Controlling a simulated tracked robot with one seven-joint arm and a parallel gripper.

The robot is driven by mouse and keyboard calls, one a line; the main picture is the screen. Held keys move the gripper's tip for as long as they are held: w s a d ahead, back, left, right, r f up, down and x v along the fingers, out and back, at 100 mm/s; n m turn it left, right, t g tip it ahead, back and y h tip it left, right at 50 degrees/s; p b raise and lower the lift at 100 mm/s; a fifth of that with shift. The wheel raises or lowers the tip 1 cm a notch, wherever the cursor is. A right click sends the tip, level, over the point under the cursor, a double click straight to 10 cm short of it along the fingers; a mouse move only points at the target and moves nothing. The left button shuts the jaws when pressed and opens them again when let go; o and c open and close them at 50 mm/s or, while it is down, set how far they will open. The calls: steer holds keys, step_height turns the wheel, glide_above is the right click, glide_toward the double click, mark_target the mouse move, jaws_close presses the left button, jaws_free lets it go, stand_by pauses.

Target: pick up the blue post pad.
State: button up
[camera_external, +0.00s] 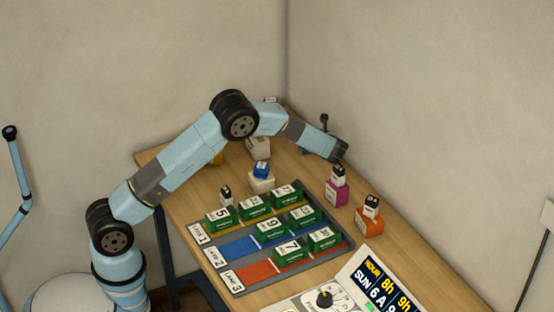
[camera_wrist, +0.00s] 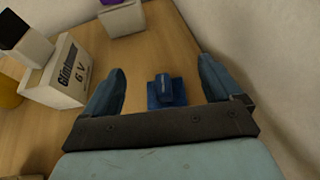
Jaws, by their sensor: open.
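The blue post pad (camera_wrist: 166,90) lies on the wooden table in the wrist view. It has a square blue base with a raised, rounded blue block on top. My gripper (camera_wrist: 162,70) is open, with one finger on each side of the pad and a gap on both sides; I cannot tell how far above it the fingertips are. In the external view my gripper (camera_external: 338,151) hangs over the far part of the table near the right wall. I cannot make out the pad clearly there.
A cream "6 V" battery box (camera_wrist: 62,75) stands left of my gripper. A white box (camera_wrist: 122,18) with a purple top is beyond. Pink (camera_external: 337,191) and orange (camera_external: 369,222) blocks, a cream block with a blue top (camera_external: 261,172) and a lane tray (camera_external: 232,287) with green blocks share the table.

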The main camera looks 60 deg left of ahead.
steer(key=f, duration=0.3)
steer(key=shift+a+f, duration=0.2)
steer(key=shift+f, duration=0.05)
steer(key=shift+x, duration=1.3)
steer(key=shift+r, duration=0.15)
steer(key=c, duration=1.1)
